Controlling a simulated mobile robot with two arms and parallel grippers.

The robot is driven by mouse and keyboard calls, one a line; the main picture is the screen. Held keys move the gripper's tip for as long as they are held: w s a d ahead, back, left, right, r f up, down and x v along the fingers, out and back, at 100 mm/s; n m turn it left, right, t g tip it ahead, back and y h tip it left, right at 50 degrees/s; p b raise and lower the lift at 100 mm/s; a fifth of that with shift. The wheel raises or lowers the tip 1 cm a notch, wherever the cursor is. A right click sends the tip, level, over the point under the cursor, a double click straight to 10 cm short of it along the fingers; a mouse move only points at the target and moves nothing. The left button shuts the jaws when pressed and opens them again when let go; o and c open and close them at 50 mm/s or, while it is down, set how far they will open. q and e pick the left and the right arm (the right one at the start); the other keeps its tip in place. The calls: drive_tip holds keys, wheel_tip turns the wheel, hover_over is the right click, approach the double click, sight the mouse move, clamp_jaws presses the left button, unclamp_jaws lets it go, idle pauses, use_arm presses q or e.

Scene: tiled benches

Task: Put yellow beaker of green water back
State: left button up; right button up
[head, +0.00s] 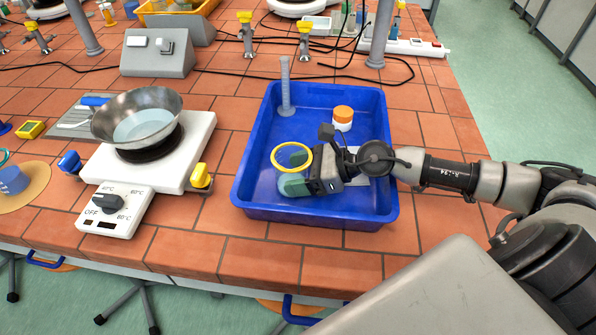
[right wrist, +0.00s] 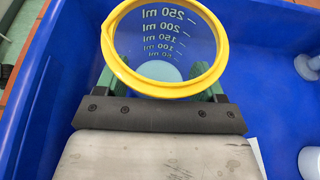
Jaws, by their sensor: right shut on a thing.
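The yellow-rimmed beaker (head: 291,157) has clear walls with volume marks and pale green water low inside. My right gripper (head: 303,183) is shut on it, reaching in from the right. The beaker looks upright, within the outline of the blue tray (head: 252,165), in its front left part; whether its base touches the tray floor is hidden. In the right wrist view the yellow rim (right wrist: 119,70) faces the camera, with the fingers on both sides of the beaker. My left gripper is not in view.
In the tray stand a white jar with orange lid (head: 343,117) and a clear cylinder (head: 286,95); a white sheet (head: 356,181) lies near my gripper. Left of the tray, a metal bowl (head: 138,115) sits on a white hotplate (head: 196,135). Bench tiles in front are clear.

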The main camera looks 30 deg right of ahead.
drive_tip(key=shift+f, duration=0.3)
drive_tip(key=o, duration=1.3)
drive_tip(key=shift+s+d+b, duration=0.35)
drive_tip(key=shift+d+b, duration=0.2)
drive_tip(key=shift+b, duration=0.05)
drive_tip(key=b+v, duration=0.1)
drive_tip(key=v, duration=0.3)
drive_tip(key=shift+s+r+b, duration=0.15)
drive_tip(key=shift+r+b, duration=0.05)
drive_tip(key=shift+b, duration=0.1)
drive_tip(key=shift+p+v, duration=0.55)
drive_tip(key=shift+v, duration=0.45)
drive_tip(key=shift+r, duration=0.1)
